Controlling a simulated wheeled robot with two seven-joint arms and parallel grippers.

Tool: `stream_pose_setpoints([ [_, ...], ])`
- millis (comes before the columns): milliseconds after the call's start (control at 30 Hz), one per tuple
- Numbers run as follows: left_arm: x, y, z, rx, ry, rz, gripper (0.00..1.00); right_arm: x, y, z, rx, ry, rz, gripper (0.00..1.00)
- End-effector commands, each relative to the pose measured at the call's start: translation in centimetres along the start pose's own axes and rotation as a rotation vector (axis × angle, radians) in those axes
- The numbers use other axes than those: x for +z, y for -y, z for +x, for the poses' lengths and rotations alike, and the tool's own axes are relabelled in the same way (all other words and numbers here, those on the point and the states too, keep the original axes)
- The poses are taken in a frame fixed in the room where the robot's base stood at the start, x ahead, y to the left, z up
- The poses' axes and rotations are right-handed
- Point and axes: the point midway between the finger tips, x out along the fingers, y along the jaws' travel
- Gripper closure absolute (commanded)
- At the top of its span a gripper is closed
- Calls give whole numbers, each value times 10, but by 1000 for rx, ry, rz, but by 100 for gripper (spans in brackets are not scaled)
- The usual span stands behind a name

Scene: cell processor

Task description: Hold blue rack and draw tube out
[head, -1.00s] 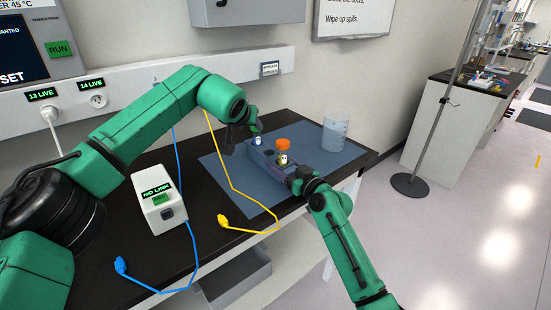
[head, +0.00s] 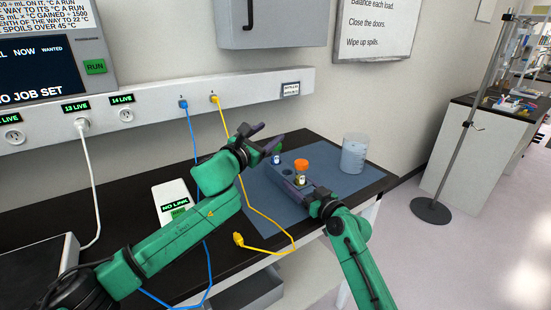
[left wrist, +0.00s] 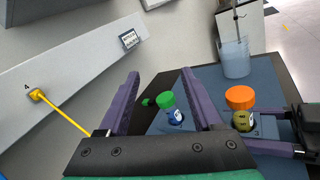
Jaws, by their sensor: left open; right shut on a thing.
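The blue rack (head: 287,174) stands on the mat, its near end between the fingers of my right gripper (head: 307,192), which is shut on it. A tube with an orange cap (head: 301,166) is upright in the rack, and it also shows in the left wrist view (left wrist: 240,105). A green-capped tube (left wrist: 168,110) with a dark blue label shows between the fingers in the left wrist view. My left gripper is open and empty, just above and behind that tube.
A clear beaker (head: 354,153) stands behind and right of the rack. A yellow cable (head: 262,212) and a blue cable (head: 204,225) hang to the left. A white box (head: 174,198) reads NO LINK. The wall rail (head: 150,108) is close behind my left arm.

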Motion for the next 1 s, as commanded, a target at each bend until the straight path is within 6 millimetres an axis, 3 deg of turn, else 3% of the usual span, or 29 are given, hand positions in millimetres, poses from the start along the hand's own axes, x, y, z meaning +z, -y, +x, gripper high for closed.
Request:
stream_pose_setpoints([
  [33,-25,0,-3,6,-69,-104,34,1,0,0,-1,3,0,100],
  [100,-52,1,-8,10,-152,-220,34,1,0,0,-1,3,0,100],
  [233,-79,7,-13,9,-237,-332,34,1,0,0,-1,3,0,100],
  [433,-85,8,2,8,-249,-351,34,1,0,0,-1,3,0,100],
  [800,-100,11,62,8,-249,-344,34,1,0,0,-1,3,0,100],
  [1000,-103,10,73,10,-247,-343,34,1,0,0,-1,3,0,100],
])
